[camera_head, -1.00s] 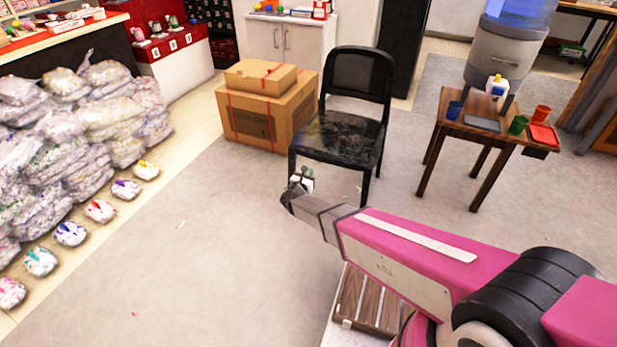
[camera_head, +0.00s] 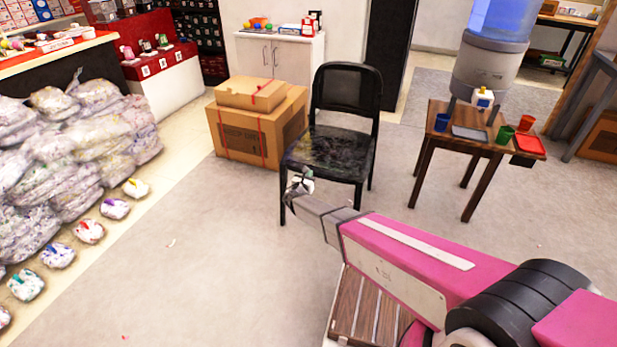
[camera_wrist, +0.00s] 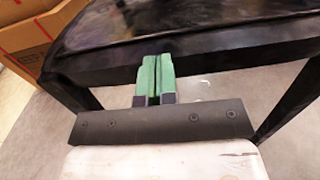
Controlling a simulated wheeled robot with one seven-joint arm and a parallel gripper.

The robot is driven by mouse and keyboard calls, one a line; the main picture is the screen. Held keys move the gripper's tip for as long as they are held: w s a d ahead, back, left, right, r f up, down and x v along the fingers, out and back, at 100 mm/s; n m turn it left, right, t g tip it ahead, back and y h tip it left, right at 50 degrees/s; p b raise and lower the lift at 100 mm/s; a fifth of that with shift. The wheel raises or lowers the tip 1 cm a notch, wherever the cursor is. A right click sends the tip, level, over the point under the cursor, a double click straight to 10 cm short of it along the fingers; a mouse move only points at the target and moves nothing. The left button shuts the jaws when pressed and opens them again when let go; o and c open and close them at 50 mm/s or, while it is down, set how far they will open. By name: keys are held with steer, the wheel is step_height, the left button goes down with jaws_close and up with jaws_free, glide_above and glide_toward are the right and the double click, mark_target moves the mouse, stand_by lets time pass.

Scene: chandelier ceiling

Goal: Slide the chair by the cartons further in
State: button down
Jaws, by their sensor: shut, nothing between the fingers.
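The black chair (camera_head: 346,100) stands upright just right of the cartons, its paint-spattered seat facing me. The cartons are a large brown box (camera_head: 258,128) with a smaller box (camera_head: 250,93) on top, both with red bands. My gripper (camera_head: 303,178) is at the chair's front seat edge, low and left of centre. In the wrist view, my gripper's green fingers (camera_wrist: 155,78) are shut together with nothing between them. Their tips are at the front edge of the chair seat (camera_wrist: 200,50); whether they touch it, I cannot tell.
A small wooden table (camera_head: 470,145) with cups and a red tray stands to the right, below a water dispenser (camera_head: 492,70). Stacked plastic-wrapped bags (camera_head: 60,150) line the left. A white cabinet (camera_head: 275,55) stands behind the cartons. Grey floor is open at left front.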

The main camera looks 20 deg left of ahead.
mark_target(337, 131)
steer(key=w+d, duration=0.1)
steer(key=w, duration=1.2)
steer(key=w+d, duration=0.1)
steer(key=w, duration=1.3)
steer(key=w+d, duration=0.1)
steer(key=w, duration=1.3)
steer(key=shift+d, duration=0.25)
steer(key=shift+s, duration=0.1)
